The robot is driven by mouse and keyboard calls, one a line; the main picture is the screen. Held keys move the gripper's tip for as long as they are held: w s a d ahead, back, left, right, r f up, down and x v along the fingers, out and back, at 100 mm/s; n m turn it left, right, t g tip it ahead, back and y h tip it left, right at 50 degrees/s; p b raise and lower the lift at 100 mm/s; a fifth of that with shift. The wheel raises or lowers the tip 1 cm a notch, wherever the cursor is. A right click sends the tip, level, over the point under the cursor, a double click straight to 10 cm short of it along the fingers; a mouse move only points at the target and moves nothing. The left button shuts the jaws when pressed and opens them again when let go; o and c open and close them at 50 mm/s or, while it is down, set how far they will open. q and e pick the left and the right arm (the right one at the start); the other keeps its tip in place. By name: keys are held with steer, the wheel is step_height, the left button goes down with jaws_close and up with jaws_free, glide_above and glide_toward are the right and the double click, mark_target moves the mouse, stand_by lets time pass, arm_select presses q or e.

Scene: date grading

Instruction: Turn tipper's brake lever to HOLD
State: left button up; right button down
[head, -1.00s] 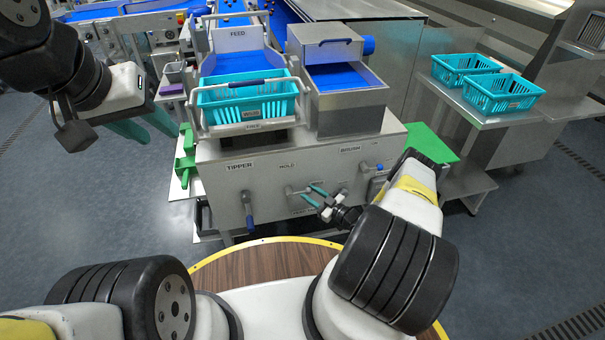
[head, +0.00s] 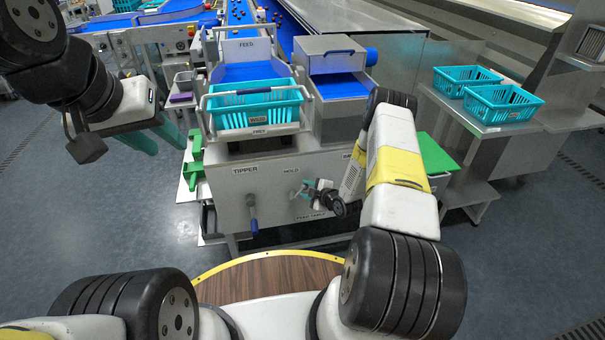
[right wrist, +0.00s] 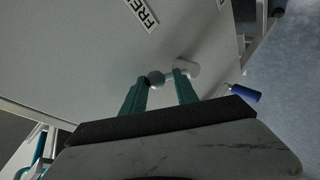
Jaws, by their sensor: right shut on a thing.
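The grey tipper front panel (head: 275,180) carries the TIPPER label (head: 245,169) and, to its right, the HOLD label (head: 291,170). My right gripper (head: 303,190) is at the panel just below HOLD and largely covers the small brake lever there. In the right wrist view the lever (right wrist: 156,77), with a dark rounded end and a pale hub, lies between the teal fingertips, and the gripper is shut on it. A FREE label shows partly near the top of that view (right wrist: 139,14). My left gripper (head: 155,140) is open and empty at the left, away from the panel.
A blue-handled crank (head: 253,214) hangs below TIPPER; it also shows in the right wrist view (right wrist: 244,94). A teal crate (head: 255,117) sits in the tipper cradle above. More teal crates (head: 503,105) stand on the side table. Floor at the left is clear.

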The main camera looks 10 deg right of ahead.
steer(key=shift+a+r+n+h, duration=0.25)
steer(key=shift+a+n+h, duration=0.45)
steer(key=shift+a+h, duration=0.15)
steer(key=shift+a+r+n+h, duration=0.3)
steer(key=shift+a+n+h, duration=0.45)
steer(key=shift+a, duration=0.25)
steer(key=shift+a+r+n+h, duration=0.25)
steer(key=shift+a+n+h, duration=0.4)
steer(key=shift+a+h, duration=0.2)
steer(key=shift+a, duration=0.15)
steer(key=c, duration=0.9)
jaws_free()
steer(key=shift+f, duration=0.1)
steer(key=v, duration=0.7)
steer(key=shift+s+r, duration=0.25)
steer(key=shift+r, duration=0.1)
